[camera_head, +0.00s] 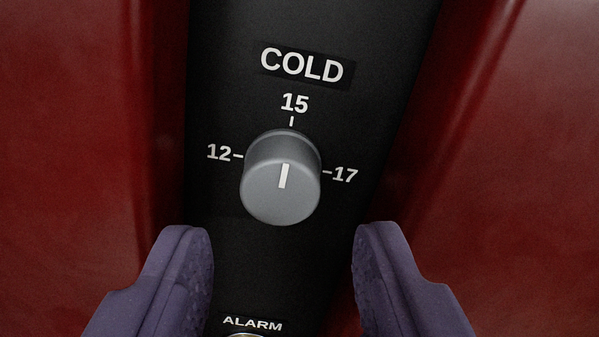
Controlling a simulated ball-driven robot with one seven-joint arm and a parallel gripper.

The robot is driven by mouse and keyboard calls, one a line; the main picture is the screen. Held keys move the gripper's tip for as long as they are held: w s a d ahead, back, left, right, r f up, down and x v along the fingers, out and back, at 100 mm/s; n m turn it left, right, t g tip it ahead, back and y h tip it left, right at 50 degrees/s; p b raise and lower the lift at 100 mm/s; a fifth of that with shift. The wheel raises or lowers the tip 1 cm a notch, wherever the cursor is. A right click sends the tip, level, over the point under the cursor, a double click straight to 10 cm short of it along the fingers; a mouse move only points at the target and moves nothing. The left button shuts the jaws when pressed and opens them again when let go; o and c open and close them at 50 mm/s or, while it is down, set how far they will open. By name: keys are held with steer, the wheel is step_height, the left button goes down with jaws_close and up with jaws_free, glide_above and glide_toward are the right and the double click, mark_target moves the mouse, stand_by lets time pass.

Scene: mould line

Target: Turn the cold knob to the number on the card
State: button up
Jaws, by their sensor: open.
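The cold knob (281,183) is a grey cylinder with a white pointer line, on a black panel under the label COLD (301,66). Marks around it read 12 at left, 15 at top and 17 at right. The pointer line points up, toward 15. My gripper (283,245) is open, its two purple fingers apart at the lower left and lower right. The knob lies above and between the fingertips in the picture, and neither finger touches it. No card shows in this view.
The black panel (230,95) runs between two dark red surfaces, one at left (80,120) and one at right (510,150). Below the knob, an ALARM label (252,324) shows above a part cut off by the bottom edge.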

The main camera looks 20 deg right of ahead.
mark_target(281, 192)
steer(key=x, duration=0.4)
steer(key=shift+w, duration=0.4)
steer(key=c, duration=0.8)
steer(key=shift+o, duration=0.2)
